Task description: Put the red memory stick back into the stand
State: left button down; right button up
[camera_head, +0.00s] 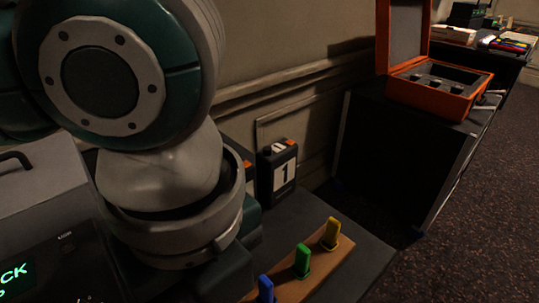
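A wooden stand (326,263) lies on the dark desk at the bottom centre and is cut off by the lower picture edge. A yellow stick (331,233), a green stick (302,261) and a blue stick (265,289) stand upright in it. The red memory stick is not visible in this view. A large green and white arm link of mine fills the left and hides part of the desk. Neither gripper shows.
A device with green lettering (18,277) is at the lower left. An open orange case (437,106) sits on a black cabinet (388,150) to the right. A gap of floor separates desk and cabinet.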

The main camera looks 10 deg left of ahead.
pick_arm(q)
jog(key=shift+p, duration=0.5)
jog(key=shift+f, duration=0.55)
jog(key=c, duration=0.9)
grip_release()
